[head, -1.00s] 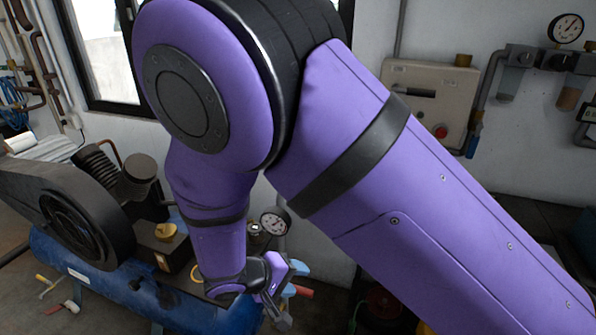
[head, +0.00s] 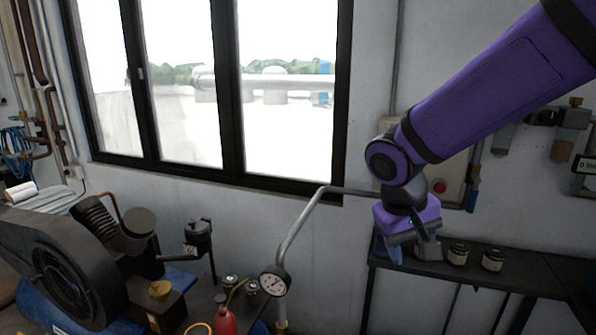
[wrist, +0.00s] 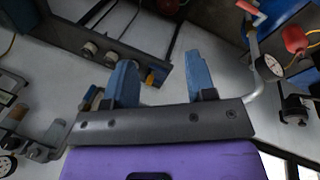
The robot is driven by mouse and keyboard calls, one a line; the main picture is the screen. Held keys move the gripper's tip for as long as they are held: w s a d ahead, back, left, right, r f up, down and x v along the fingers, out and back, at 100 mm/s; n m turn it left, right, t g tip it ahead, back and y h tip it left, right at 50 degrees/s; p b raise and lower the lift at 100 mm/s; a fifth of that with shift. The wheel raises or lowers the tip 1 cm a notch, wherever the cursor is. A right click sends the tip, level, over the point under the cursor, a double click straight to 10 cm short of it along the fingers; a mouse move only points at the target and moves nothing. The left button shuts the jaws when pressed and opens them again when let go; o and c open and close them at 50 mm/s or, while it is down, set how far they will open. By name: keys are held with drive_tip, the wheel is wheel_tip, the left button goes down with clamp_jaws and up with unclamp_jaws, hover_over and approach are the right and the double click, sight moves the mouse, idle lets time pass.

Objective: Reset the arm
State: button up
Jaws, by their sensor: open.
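My gripper (head: 398,248) hangs from my raised purple arm at the right of the head view. It is over the left end of a dark wall shelf and beside the grey wall box. In the wrist view my gripper (wrist: 160,68) shows its two blue fingers spread apart with nothing between them. The same shelf, with small jars on it, lies beyond the fingers there. Part of the wall box is hidden behind my arm.
A pressure gauge (head: 274,281) on a bent pipe, a red bottle (head: 226,320) and a black-and-blue compressor (head: 62,262) stand to the left. The space before the window is clear.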

drive_tip(key=s+d+r+m+t+y, duration=0.1)
drive_tip(key=s+d+r+t, duration=0.1)
drive_tip(key=s+d+r, duration=0.3)
drive_tip(key=s+d+r+t+y, duration=0.2)
drive_tip(key=s+d+r, duration=0.3)
drive_tip(key=s, duration=0.5)
drive_tip(key=shift+d+r+m, duration=0.4)
drive_tip(key=shift+d, duration=0.15)
drive_tip(key=shift+w, duration=0.1)
